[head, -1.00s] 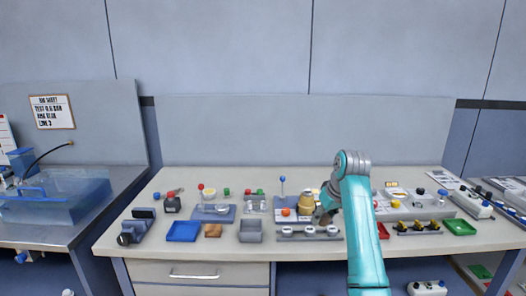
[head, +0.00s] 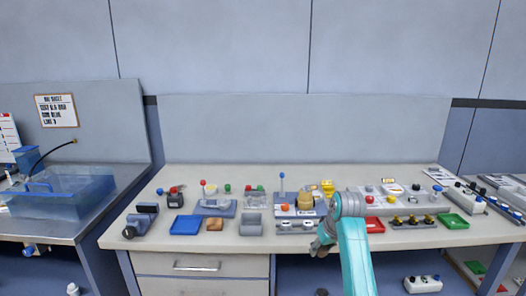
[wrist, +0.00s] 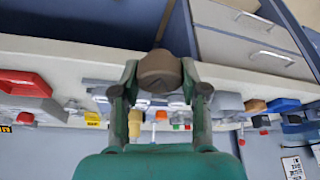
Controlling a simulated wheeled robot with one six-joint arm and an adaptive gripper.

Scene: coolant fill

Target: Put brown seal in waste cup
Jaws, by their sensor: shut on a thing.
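My gripper (head: 320,246) is at the front edge of the bench, right of the centre drawer. In the wrist view my gripper (wrist: 158,78) is shut on a brown, rounded piece (wrist: 158,66), which I take to be the brown seal. The seal is between both fingertips and clear of the bench things behind it. In the head view the seal is too small to make out at the gripper. I cannot tell for sure which container is the waste cup; a grey open box (head: 251,226) stands at the front of the bench, left of my gripper.
A tan cylinder (head: 304,201) stands on a fixture behind my gripper. A blue tray (head: 186,226) and a brown block (head: 215,225) lie to the left. A red tray (head: 375,226) and a green tray (head: 454,222) lie to the right. Drawers (head: 197,266) are below the bench top.

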